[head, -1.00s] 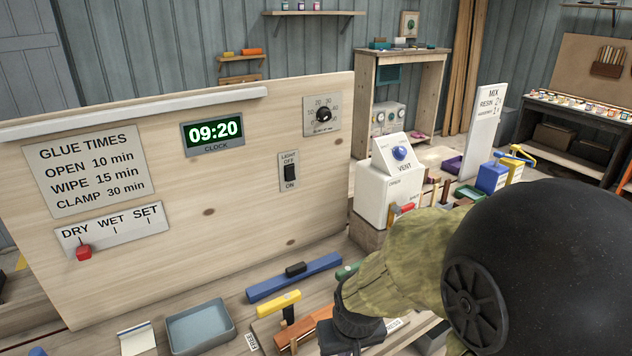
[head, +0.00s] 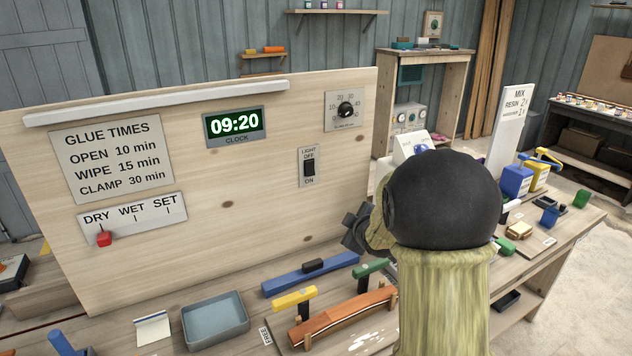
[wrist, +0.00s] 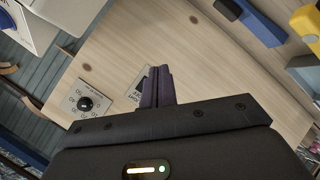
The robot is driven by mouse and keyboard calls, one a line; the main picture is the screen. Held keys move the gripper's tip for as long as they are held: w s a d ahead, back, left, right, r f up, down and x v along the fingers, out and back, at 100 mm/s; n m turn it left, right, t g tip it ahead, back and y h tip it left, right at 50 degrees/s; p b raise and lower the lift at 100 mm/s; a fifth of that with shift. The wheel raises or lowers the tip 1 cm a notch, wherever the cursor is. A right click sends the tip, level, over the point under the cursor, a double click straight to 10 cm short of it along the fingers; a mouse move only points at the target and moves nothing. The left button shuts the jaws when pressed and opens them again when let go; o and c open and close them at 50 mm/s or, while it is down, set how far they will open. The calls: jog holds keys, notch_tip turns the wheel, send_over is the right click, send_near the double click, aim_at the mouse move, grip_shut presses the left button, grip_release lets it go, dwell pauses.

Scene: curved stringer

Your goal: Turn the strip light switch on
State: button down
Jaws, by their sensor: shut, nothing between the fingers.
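The light switch (head: 309,168) is a black rocker on a pale plate, marked LIGHT and OFF above and ON below, on the upright plywood board. I cannot tell which way the rocker is tipped. The strip light (head: 160,103) is a pale bar along the board's top edge and looks unlit. My gripper (head: 350,225) is right of and below the switch, apart from it, and partly hidden behind my arm. In the wrist view my gripper's fingers (wrist: 159,85) are together and empty, pointing toward the board. They partly cover the switch plate (wrist: 136,90).
A dial (head: 346,110) sits above and right of the switch, and a clock (head: 235,123) to its left. A blue bar tool (head: 310,273), yellow clamp (head: 294,298) and grey tray (head: 214,322) lie on the bench below. The white vent box (head: 410,147) is partly behind my arm.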

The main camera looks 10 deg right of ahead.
jog(key=w+a+r+n+t+y, duration=0.1)
jog(key=w+r+n+t+y, duration=0.2)
jog(key=w+n, duration=0.6)
jog(key=shift+w+a+n+t+y+b, duration=0.35)
jog(key=shift+n+y, duration=0.45)
jog(key=shift+y, duration=0.3)
jog(key=shift+d, duration=0.1)
jog(key=p, duration=0.4)
send_near(311, 174)
jog(key=w, duration=0.4)
jog(key=shift+w+a+f+p, duration=0.1)
jog(key=shift+w+a+p, duration=0.05)
jog(key=shift+a+p, duration=0.25)
jog(key=shift+w+a+f+p, duration=0.25)
jog(key=shift+w+a+p, duration=0.3)
jog(key=shift+w+a, duration=0.4)
jog(key=shift+w+d, duration=0.1)
jog(key=shift+d, duration=0.1)
jog(key=shift+d, duration=0.15)
